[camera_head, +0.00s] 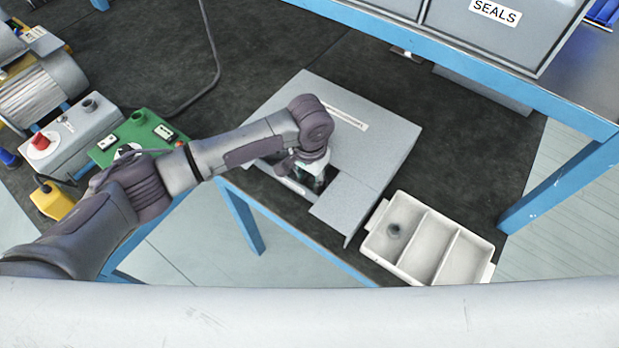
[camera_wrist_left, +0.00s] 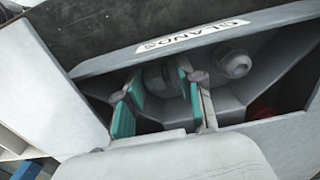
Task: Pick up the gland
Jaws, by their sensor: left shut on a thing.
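The box marked GLANDS (camera_wrist_left: 285,15) stands on the bench with an opening in its front; it is the grey box in the head view (camera_head: 375,150). My left gripper (camera_head: 313,182) reaches down into that opening. In the left wrist view its teal-padded fingers (camera_wrist_left: 160,82) are shut on a grey gland (camera_wrist_left: 158,76), partly hidden in shadow inside the box. A second, paler gland (camera_wrist_left: 235,65) lies to the right of the fingers, apart from them. My right gripper is in neither view.
A white tray (camera_head: 427,240) with three compartments is right of the box; a small grey round part (camera_head: 394,230) lies in its left compartment. A red thing (camera_wrist_left: 262,109) lies in the box. A green control box (camera_head: 135,138) and a grey one (camera_head: 72,140) are at left.

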